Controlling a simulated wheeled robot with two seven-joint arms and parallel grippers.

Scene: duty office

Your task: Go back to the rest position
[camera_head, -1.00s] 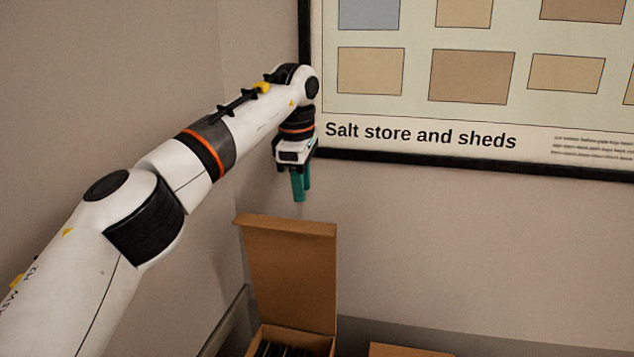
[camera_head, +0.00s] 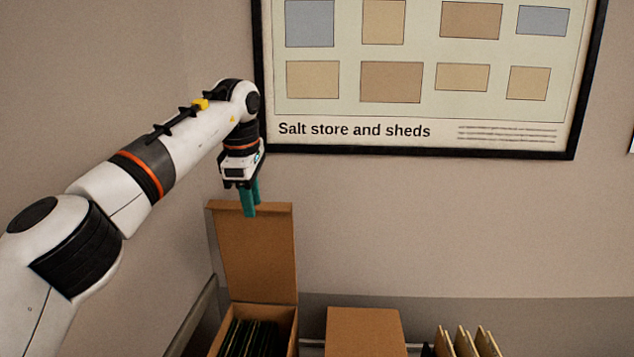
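My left gripper (camera_head: 250,199) hangs from the white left arm, its teal fingers pointing down. The fingers are close together, and whether a gap remains between them is not clear. No object shows between them. The fingertips overlap the top edge of the raised lid of a brown cardboard box (camera_head: 256,252) in the picture; whether they touch it, I cannot tell. My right gripper is not in view.
The open box holds several dark upright files (camera_head: 248,338). A closed brown box (camera_head: 365,332) stands to its right, then several tan folders (camera_head: 466,342). A framed poster (camera_head: 420,152) hangs on the wall behind. The air at the right is free.

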